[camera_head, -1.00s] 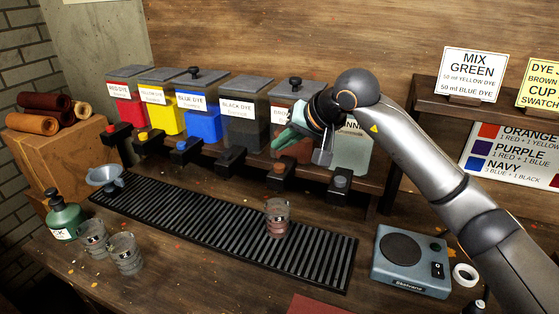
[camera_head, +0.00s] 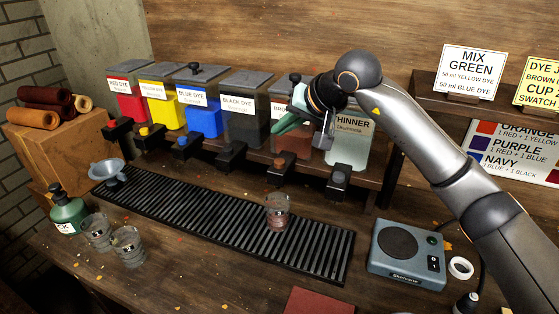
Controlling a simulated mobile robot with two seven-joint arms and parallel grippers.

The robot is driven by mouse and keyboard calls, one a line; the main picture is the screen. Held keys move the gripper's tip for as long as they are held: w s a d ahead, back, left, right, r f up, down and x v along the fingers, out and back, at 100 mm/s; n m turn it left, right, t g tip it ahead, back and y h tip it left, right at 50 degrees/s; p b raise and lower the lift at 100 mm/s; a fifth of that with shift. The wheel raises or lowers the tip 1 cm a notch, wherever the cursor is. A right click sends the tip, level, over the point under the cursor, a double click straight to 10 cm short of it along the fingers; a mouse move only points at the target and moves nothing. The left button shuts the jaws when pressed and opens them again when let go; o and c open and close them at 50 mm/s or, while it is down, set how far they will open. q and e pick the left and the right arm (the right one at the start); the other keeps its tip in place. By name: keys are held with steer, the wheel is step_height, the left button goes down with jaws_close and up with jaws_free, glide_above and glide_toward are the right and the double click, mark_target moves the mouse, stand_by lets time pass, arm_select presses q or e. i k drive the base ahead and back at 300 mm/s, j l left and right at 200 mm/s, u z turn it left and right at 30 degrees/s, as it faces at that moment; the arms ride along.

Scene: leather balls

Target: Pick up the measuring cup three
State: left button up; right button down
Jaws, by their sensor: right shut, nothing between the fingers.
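Three clear measuring cups show, and I cannot read which one is number three. One cup (camera_head: 277,212) stands on the black slatted drip mat (camera_head: 190,204) and holds some brownish-red liquid. Two others, a rear cup (camera_head: 97,232) and a front cup (camera_head: 128,247), stand side by side on the bench at the left and look empty. My right gripper (camera_head: 284,124) is shut and empty. It hangs in front of the brown dye container, above and behind the cup on the mat, well apart from it. My left gripper is not in view.
Dye containers, such as the black dye one (camera_head: 243,108), line the back shelf with taps below. A green bottle (camera_head: 68,212) and a grey funnel (camera_head: 106,173) are at the left. A blue scale (camera_head: 408,254) stands at the right. The bench front is mostly clear.

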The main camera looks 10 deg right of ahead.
mark_target(277, 204)
steer(key=k, duration=1)
